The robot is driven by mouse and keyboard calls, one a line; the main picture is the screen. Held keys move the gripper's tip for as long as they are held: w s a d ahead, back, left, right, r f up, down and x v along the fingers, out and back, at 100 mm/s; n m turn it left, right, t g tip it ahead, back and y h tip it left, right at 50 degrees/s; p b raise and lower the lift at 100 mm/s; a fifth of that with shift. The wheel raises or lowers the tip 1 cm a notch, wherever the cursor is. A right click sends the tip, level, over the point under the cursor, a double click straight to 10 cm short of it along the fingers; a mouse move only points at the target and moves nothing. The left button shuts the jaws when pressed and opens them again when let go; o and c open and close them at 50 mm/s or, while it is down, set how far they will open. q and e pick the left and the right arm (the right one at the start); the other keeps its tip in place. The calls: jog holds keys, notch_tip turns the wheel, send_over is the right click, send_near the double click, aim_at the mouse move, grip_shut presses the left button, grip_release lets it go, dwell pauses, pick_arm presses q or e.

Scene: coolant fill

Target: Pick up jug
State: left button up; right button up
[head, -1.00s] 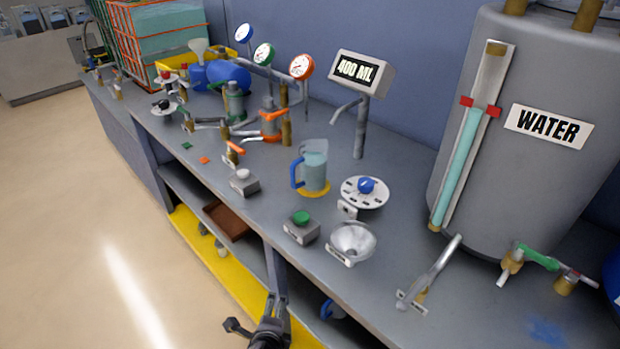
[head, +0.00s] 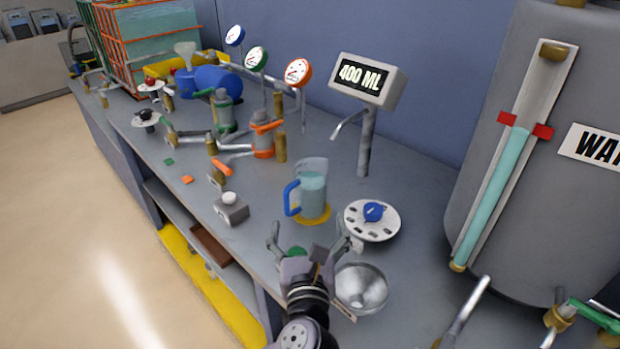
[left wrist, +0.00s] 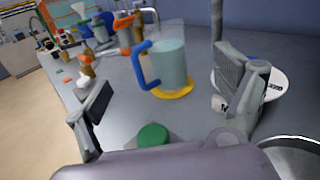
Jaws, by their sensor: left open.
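The jug (head: 313,191) is clear, with bluish liquid and a blue handle on its left side. It stands upright on a yellow disc (head: 322,220) on the grey bench. My left gripper (head: 308,236) is open and empty, in front of the jug and apart from it. In the left wrist view the jug (left wrist: 168,64) shows beyond and between the spread fingers (left wrist: 165,95), with its handle toward the left finger. My right gripper does not show.
A green button (left wrist: 153,135) sits just below my left gripper. A white-buttoned box (head: 231,208) is to the left, a dial with a blue knob (head: 373,212) to the right, and a metal funnel bowl (head: 362,288) nearer. A 400 ML display (head: 362,77) and spout stand behind.

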aim_at(310, 179)
pick_arm(q)
jog(key=shift+m, duration=0.3)
jog(key=w, duration=1)
jog(key=shift+w+d+r, duration=0.2)
jog(key=shift+w+r, duration=0.1)
jog(key=shift+r, duration=0.1)
jog(key=shift+w, duration=1.25)
jog(key=w, duration=0.3)
jog(key=shift+w+d, duration=0.15)
jog(key=shift+w, duration=0.55)
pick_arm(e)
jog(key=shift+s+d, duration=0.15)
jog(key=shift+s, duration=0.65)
